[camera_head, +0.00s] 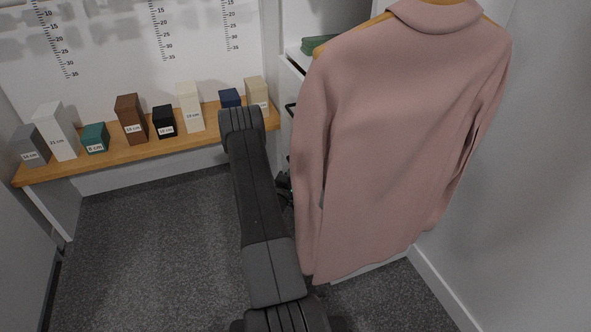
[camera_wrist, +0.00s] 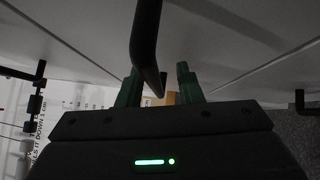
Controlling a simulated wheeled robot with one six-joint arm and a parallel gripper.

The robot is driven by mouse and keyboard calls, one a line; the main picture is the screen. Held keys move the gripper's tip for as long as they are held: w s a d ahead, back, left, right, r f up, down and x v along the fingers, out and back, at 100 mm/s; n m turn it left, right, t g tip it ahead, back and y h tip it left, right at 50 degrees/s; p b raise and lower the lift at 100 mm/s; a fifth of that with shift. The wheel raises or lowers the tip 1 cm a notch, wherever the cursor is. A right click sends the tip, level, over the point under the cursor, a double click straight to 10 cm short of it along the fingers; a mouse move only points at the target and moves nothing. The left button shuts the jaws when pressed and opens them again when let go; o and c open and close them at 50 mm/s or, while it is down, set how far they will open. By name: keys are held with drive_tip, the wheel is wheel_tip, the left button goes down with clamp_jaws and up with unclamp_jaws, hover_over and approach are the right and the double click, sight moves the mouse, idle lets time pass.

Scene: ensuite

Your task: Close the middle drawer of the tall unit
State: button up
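The tall unit (camera_head: 286,84) is white and stands behind the hanging pink coat, which hides most of it. In the wrist view, white drawer fronts (camera_wrist: 215,45) fill the top, with dark seams between them. A black bar handle (camera_wrist: 147,40) comes down from the top and reaches between my fingers. My gripper (camera_wrist: 159,86) is open, its two green fingers apart on either side of this bar, with a gap at the right finger. In the head view, my gripper is mostly hidden by my arm and the coat. How far the middle drawer stands out cannot be told.
The pink coat (camera_head: 400,140) hangs close at the right of my arm. A wooden shelf (camera_head: 105,160) with several labelled blocks runs along the back wall. Other black handles show at the left (camera_wrist: 36,95) and right (camera_wrist: 299,100) in the wrist view. Carpet (camera_head: 150,250) at the left is clear.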

drive_tip(key=p+v, duration=0.2)
drive_tip(key=v, duration=1.1)
drive_tip(key=shift+r, duration=0.2)
drive_tip(key=shift+w+a, duration=0.1)
drive_tip(key=b+x, duration=0.2)
drive_tip(key=x, duration=1.1)
drive_tip(key=shift+f, duration=0.1)
drive_tip(key=shift+a, duration=0.8)
